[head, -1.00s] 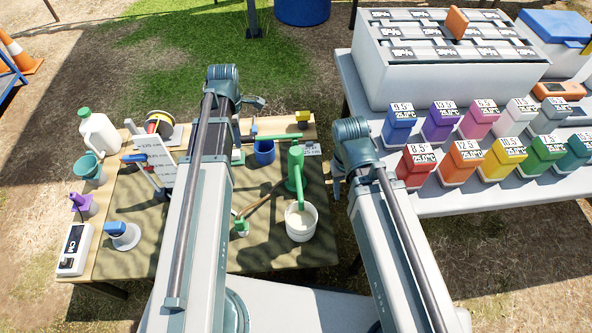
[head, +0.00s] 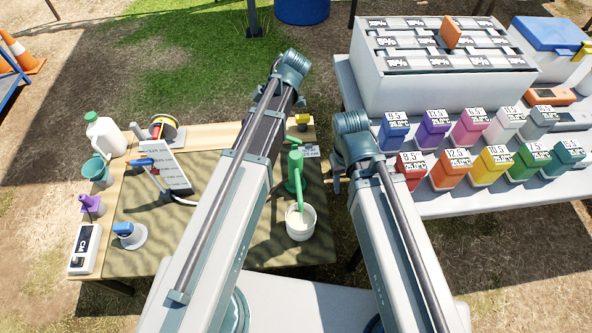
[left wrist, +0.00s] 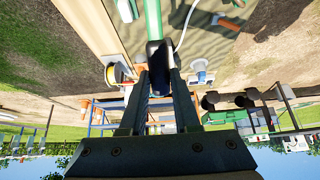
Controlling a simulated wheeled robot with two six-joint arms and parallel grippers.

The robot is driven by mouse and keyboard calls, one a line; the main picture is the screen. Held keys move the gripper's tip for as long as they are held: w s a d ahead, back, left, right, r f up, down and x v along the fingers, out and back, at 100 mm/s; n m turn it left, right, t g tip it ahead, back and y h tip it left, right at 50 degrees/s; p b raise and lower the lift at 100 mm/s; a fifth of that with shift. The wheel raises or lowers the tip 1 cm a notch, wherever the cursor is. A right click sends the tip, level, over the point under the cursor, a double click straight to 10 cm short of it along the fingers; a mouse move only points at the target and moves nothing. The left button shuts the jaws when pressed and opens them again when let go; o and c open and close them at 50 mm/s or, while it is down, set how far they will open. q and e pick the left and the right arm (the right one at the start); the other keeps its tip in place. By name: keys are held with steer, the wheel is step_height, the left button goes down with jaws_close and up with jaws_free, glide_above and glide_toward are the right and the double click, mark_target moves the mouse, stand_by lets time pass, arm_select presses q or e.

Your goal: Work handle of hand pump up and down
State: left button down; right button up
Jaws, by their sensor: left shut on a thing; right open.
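The green hand pump (head: 296,172) stands on the table, its spout pointing down into a white bucket (head: 300,226). Most of its handle is hidden behind my left arm in the head view. In the left wrist view the green handle (left wrist: 153,18) ends in a dark grip (left wrist: 157,54), and my left gripper (left wrist: 160,72) is shut on that end. The left gripper is hidden in the head view. My right gripper (head: 335,180) is open and empty, only partly visible beside the table's right edge, apart from the pump.
The camouflage cloth (head: 215,240) covers the table. A white jug (head: 104,137), teal bucket (head: 97,170), cable reel (head: 164,130) and meter (head: 83,247) stand at left. A second table (head: 480,206) at right holds coloured boxes and a large grey case (head: 440,85).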

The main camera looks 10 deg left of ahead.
arm_select(q)
steer(key=shift+r+y, duration=0.3)
steer(key=shift+r, duration=0.15)
steer(key=shift+a, duration=0.1)
steer(key=a+f+t+h+b, duration=0.1)
steer(key=a+f+h+b, duration=0.1)
steer(key=f, duration=0.3)
steer(key=s+a+f+h+b, duration=0.1)
steer(key=a+f+h+b, duration=0.1)
steer(key=f+h, duration=0.3)
steer(key=shift+a+t+b, duration=0.35)
steer(key=shift+t+b, duration=0.05)
steer(key=shift+b, duration=0.25)
steer(key=shift+s+r, duration=0.1)
steer(key=c, duration=0.6)
jaws_free()
steer(key=shift+a, duration=0.1)
steer(key=shift+o, duration=0.2)
